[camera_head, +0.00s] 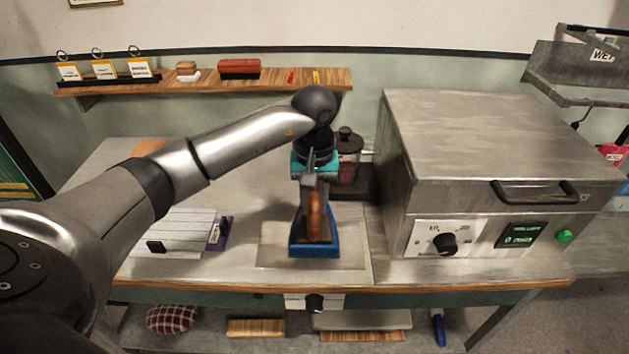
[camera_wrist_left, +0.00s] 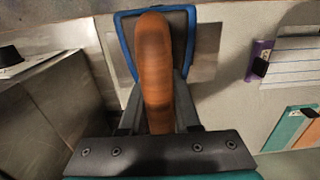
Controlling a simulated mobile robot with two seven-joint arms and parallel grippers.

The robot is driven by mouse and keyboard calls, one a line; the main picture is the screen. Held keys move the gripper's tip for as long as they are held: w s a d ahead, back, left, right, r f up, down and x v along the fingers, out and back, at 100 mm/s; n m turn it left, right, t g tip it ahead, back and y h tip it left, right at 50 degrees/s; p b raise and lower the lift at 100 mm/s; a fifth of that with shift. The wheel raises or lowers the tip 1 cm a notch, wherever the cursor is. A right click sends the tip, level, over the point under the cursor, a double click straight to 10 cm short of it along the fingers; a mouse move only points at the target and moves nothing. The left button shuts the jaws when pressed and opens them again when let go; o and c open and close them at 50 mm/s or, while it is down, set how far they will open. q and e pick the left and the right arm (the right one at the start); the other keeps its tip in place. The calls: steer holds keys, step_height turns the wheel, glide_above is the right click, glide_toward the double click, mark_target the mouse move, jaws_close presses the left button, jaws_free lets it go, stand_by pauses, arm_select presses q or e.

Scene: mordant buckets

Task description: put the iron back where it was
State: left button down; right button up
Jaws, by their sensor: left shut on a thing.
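The iron (camera_head: 314,249) has a blue-edged base and a brown wooden handle. My left gripper (camera_head: 313,195) reaches down from above and is shut on the handle. In the left wrist view the iron's handle (camera_wrist_left: 154,60) lies between the two fingers of my left gripper (camera_wrist_left: 158,105). The iron is upright over a pale flat plate (camera_head: 272,252) near the table's front edge. I cannot tell whether its base touches the plate. My right gripper is not in view.
A large metal press box (camera_head: 480,140) with a dial and green display stands right of the iron. A dark jug (camera_head: 347,155) stands behind the gripper. A lined pad (camera_head: 182,230) and a purple clip (camera_head: 221,235) lie left. A wall shelf (camera_head: 200,82) holds cards and blocks.

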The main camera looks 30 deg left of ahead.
mark_target(314, 201)
arm_select(q)
steer(key=shift+w+f, duration=0.1)
steer(key=shift+f, duration=3.75)
steer(key=shift+f, duration=0.1)
steer(key=c, duration=1.1)
jaws_free()
steer(key=shift+f+b, duration=0.2)
steer(key=shift+b, duration=0.1)
steer(key=o, duration=0.5)
steer(key=shift+r, duration=0.1)
step_height(314, 201, up, 12)
steer(key=shift+r, duration=0.15)
